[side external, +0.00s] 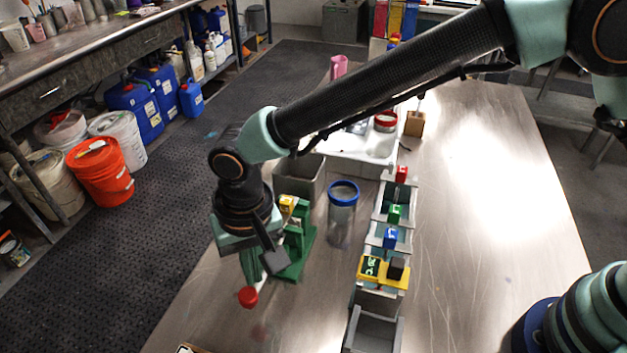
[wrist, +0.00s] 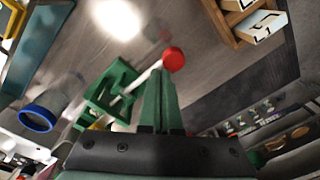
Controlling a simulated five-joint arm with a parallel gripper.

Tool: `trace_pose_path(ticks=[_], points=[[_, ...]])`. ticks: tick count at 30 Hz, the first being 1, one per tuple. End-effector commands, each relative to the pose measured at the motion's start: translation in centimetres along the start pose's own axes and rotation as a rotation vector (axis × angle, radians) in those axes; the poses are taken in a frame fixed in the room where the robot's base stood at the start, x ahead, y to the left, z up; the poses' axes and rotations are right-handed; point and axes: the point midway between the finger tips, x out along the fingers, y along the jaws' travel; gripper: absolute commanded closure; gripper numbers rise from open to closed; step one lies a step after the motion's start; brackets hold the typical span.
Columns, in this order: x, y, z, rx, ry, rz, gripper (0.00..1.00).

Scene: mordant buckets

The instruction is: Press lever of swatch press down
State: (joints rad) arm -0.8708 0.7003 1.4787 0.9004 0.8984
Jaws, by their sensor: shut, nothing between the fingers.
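The green swatch press (side external: 296,250) stands on the steel table, partly hidden behind my gripper in the side view. In the wrist view the press (wrist: 108,92) is left of my fingers, with a pale lever rod (wrist: 146,77) slanting out of it to a round red knob (wrist: 174,59). The knob also shows in the side view (side external: 248,296), just below my fingertips. My gripper (side external: 253,281) points down with its fingers shut and empty. In the wrist view the shut fingertips (wrist: 158,72) overlap the lever near the knob; I cannot tell whether they touch.
A clear jar with a blue rim (side external: 342,210) and a grey bin (side external: 299,180) stand close beside the press. A rack with coloured blocks (side external: 373,330) runs along the table to their right. A wooden box (wrist: 237,32) lies nearby. The table's right side is clear.

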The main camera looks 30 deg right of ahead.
Motion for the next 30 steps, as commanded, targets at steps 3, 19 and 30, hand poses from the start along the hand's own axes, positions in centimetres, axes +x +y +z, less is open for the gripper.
trace_pose_path(ticks=[3, 19, 30], points=[[0.0, 0.0, 0.0, 0.0, 0.0, 0.0, 1.0], [-1.2, -0.1, 3.0, 0.0, -0.002, -0.002, 1.0], [-4.4, -0.1, 2.9, 0.0, 0.001, -0.006, 1.0]])
